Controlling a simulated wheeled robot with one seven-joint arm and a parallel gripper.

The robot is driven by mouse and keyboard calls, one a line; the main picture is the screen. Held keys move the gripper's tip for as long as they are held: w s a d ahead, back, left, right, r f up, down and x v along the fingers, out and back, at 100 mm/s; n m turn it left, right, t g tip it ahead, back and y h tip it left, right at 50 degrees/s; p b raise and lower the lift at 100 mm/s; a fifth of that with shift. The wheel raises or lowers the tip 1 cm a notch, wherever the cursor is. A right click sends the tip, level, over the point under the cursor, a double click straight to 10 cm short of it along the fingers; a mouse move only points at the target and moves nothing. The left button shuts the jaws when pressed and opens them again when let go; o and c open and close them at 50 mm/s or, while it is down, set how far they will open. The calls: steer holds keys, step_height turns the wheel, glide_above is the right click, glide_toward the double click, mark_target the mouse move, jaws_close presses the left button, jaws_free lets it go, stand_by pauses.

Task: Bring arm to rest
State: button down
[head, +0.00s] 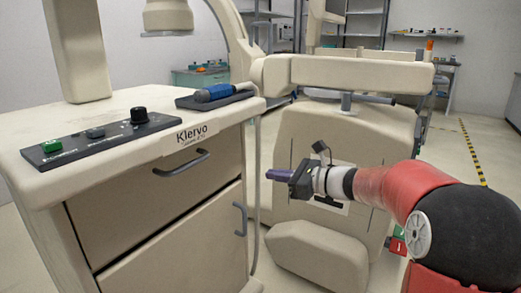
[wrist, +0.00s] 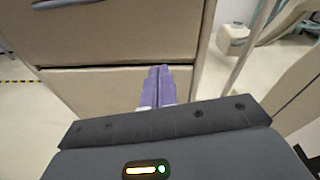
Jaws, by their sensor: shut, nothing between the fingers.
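My gripper (head: 279,175) is at the end of my red and black arm, in the middle of the head view, in front of a beige machine panel and right of the cart. Its purple fingers are together with nothing between them. In the wrist view the shut fingers (wrist: 155,86) point toward the drawer fronts of the cart. The beige cart (head: 130,95), marked Klervo, stands at the left of the head view. Its upper drawer (head: 160,190) and lower door (head: 185,245) look shut.
On the cart top are a control panel (head: 100,138) with a green button and black knob, and a blue-handled tool (head: 213,93) on a dark tray. A beige padded arm (head: 350,72) crosses above my gripper. Open floor (head: 470,150) lies at the right.

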steer(key=s+a+f+n+g+h, duration=0.1)
steer(key=s+f+n+g+h, duration=0.15)
steer(key=s+n, duration=0.55)
steer(key=s+a+f+n+g+h, duration=0.2)
steer(key=s+n+h, duration=0.15)
steer(key=s, duration=0.75)
steer(key=s+d+f+n+h, duration=0.2)
steer(key=s+d+n+h, duration=0.2)
steer(key=s, duration=0.3)
steer(key=s+d+f+n+t+h, duration=0.1)
steer(key=s+d+f+n+h, duration=0.1)
steer(key=s+d+n+h, duration=0.2)
steer(key=s+d+n, duration=0.2)
steer(key=s+n, duration=0.1)
steer(key=shift+s+d+f, duration=0.3)
steer(key=shift+d+f, duration=0.05)
steer(key=shift+t, duration=0.25)
